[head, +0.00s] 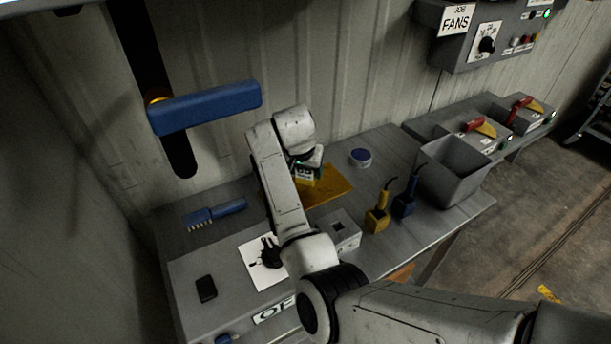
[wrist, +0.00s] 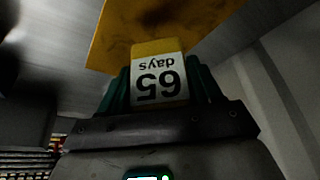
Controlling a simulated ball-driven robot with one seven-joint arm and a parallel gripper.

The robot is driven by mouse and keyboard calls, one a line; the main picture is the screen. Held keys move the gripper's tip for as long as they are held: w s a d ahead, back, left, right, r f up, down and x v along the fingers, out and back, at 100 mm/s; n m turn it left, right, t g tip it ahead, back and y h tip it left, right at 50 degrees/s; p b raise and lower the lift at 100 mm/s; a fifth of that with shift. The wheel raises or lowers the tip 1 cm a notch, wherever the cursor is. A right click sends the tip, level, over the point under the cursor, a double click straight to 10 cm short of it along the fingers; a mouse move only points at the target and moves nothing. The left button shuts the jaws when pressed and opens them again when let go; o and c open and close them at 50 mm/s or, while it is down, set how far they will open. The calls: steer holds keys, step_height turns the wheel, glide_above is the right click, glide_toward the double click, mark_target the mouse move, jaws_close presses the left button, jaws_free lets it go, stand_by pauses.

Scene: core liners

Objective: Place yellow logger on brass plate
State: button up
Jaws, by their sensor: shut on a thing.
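My gripper (wrist: 158,90) is shut on the yellow logger (wrist: 157,50), a yellow block with a white label reading "65 days", upside down in the wrist view. In the head view my gripper (head: 307,168) holds the logger (head: 305,178) at the left part of the brass plate (head: 330,190), a flat yellow sheet on the bench. The plate (wrist: 190,20) also shows past the logger in the wrist view. I cannot tell whether the logger touches the plate. My arm hides part of the plate's left side.
On the bench (head: 200,262) stand yellow (head: 376,221) and blue (head: 403,206) corded blocks, a grey bin (head: 455,172), a round blue-lidded tin (head: 360,157) and a grey box (head: 345,230). A blue brush (head: 215,214) and black device (head: 206,288) lie left. A blue bar (head: 205,107) juts from the wall.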

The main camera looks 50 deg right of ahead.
steer(key=shift+a+f, duration=0.1)
steer(key=shift+f, duration=1.15)
steer(key=shift+f, duration=0.1)
steer(key=o, duration=1.1)
steer(key=v, duration=1.2)
